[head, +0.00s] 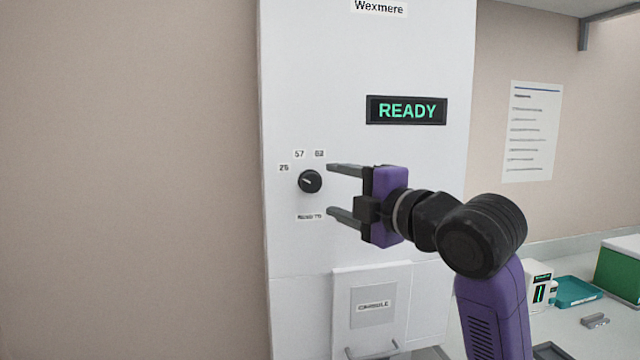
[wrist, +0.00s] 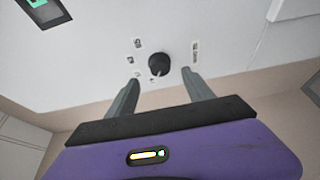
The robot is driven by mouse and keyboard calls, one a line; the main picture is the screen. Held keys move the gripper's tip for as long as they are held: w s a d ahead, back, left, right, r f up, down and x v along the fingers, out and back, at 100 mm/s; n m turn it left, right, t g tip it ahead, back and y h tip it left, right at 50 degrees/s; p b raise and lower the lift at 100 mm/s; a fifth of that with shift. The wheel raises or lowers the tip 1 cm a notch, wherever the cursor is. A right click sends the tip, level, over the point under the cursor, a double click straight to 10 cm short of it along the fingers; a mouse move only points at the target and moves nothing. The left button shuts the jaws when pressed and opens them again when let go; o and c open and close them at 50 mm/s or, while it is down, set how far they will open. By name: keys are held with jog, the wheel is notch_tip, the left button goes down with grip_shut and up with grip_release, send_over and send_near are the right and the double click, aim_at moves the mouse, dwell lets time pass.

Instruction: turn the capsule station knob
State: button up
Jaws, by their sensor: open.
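The station knob (head: 310,181) is a small round black dial with a pale pointer mark, on the white station panel (head: 330,60). Its pointer aims up and left in the head view, near the 26 label (head: 284,168). Labels 57 (head: 299,154) and 62 (head: 319,154) sit above it. My gripper (head: 338,189) is open and empty, to the right of the knob in the head view, its fingers pointing toward the panel. In the wrist view the knob (wrist: 158,65) shows between and beyond the two fingertips (wrist: 161,79). No contact with it is visible.
A READY display (head: 406,111) is on the panel above right. A lower hatch marked CAPSULE (head: 372,305) with a handle is below. At right, a counter holds a teal tray (head: 578,291) and a green box (head: 618,268). The wall left of the panel is bare.

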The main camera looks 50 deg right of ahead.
aim_at(314, 184)
jog(key=shift+p+x, duration=0.8)
jog(key=shift+x, duration=2.35)
jog(key=shift+a, duration=0.1)
grip_shut()
